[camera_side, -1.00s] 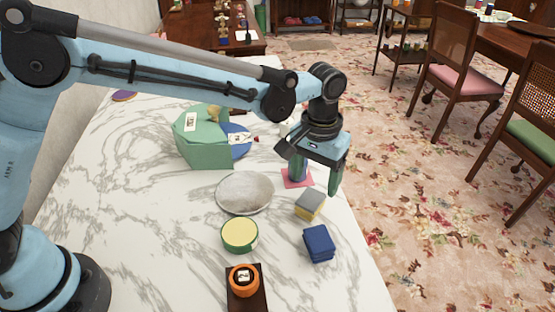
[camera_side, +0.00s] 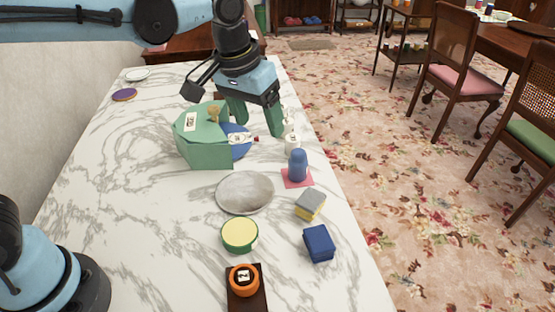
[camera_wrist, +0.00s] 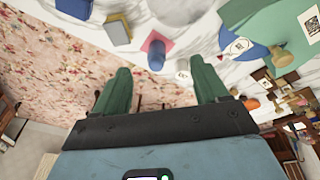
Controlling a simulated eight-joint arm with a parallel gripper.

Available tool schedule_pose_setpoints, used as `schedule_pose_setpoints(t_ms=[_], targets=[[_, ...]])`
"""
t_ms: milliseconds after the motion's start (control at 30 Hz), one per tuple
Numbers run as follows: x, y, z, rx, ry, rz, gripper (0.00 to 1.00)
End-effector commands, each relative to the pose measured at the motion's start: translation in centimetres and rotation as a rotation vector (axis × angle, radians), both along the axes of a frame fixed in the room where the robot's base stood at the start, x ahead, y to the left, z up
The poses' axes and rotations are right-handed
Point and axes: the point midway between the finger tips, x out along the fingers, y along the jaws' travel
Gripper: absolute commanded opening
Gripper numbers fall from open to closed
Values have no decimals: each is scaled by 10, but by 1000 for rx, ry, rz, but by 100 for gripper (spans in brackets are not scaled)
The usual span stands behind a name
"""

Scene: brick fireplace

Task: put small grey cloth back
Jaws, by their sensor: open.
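No thing in view is clearly a small grey cloth. A flat, round, mottled grey piece (camera_side: 245,192) lies on the marble table; I cannot tell whether it is cloth or a plate. A block with a grey top and yellow lower part (camera_side: 310,204) sits to its right; it also shows in the wrist view (camera_wrist: 118,29). My gripper (camera_side: 259,128) is open, its green fingers pointing down over the table beside the green box. In the wrist view nothing shows held between the fingers (camera_wrist: 162,85).
A green box (camera_side: 205,145) and a white bottle (camera_side: 291,143) stand near my gripper. A blue rounded object (camera_side: 298,165) stands on a pink square (camera_side: 296,182). A blue block (camera_side: 319,243), a green-rimmed yellow round (camera_side: 239,234) and an orange ring (camera_side: 244,281) lie nearer the front.

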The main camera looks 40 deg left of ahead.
Motion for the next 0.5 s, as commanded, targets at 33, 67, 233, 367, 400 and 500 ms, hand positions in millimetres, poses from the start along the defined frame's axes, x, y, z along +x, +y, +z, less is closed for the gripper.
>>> schedule_pose_setpoints(t_ms=[33,67,233,367,400,500], targets=[[-10,15,2,-2,-31,6,73],[-16,22,2,-3,-51,7,73],[-47,61,-1,2,-163,11,73],[-71,86,-11,18,-248,16,73],[-78,92,-15,24,-271,17,73],[-92,105,-25,41,-323,19,73]])
